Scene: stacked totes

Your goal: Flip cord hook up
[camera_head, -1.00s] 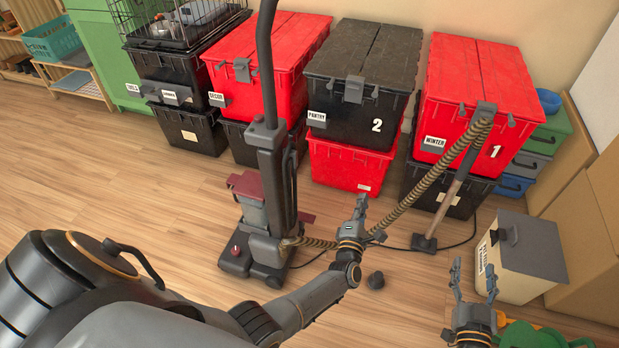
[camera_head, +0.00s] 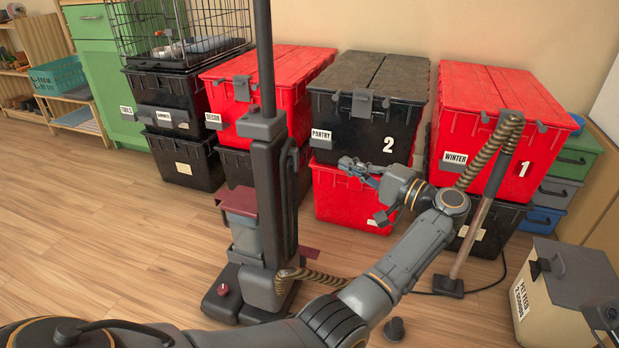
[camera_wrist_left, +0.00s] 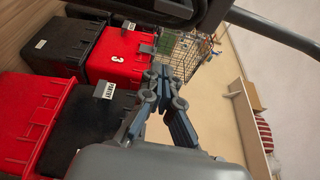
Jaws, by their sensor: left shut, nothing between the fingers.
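The dark upright vacuum (camera_head: 270,190) stands on the floor left of centre in the head view, its pole rising past the top edge. I cannot make out a cord hook on it for certain. My left gripper (camera_head: 343,164) is shut and empty, pointing left in front of the lower red tote, right of the vacuum and apart from it. In the left wrist view my left gripper's closed fingers (camera_wrist_left: 162,76) point at the totes. My right gripper (camera_head: 604,316) shows only partly at the lower right edge, too cut off to judge its fingers.
Stacked totes line the wall, including a black one marked 2 (camera_head: 368,104) and a red one marked 1 (camera_head: 490,130). The vacuum's ribbed hose (camera_head: 490,150) and a pet feed bin (camera_head: 555,290) are at the right. Floor left of the vacuum is clear.

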